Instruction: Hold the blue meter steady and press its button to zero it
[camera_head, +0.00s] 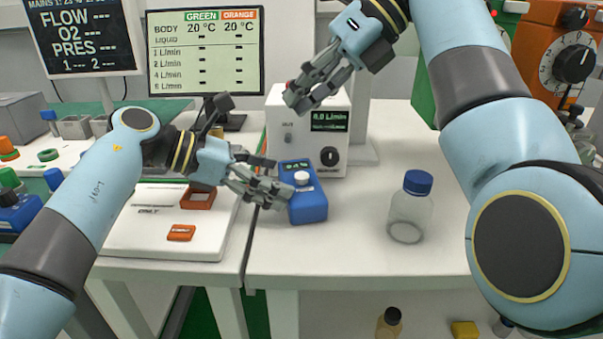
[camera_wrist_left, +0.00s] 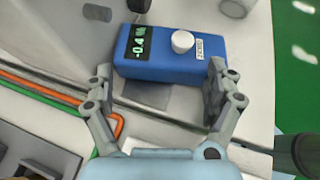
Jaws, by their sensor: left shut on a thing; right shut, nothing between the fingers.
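The blue meter (camera_head: 308,208) stands on the white bench, left of the bottle. In the left wrist view the meter (camera_wrist_left: 160,72) shows a green reading that looks like -0.4 % and a raised white round button (camera_wrist_left: 182,41) beside a small label. My right gripper (camera_head: 299,97) is shut and empty, above and behind the meter, in front of the upper part of the white flow box. It is apart from the button.
The white flow box (camera_head: 332,158) with a green L/min display and black knob stands just behind the meter. A clear bottle with a blue cap (camera_head: 417,184) stands to the right. A white tray unit (camera_head: 150,238) with orange parts lies left. Bench between meter and bottle is clear.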

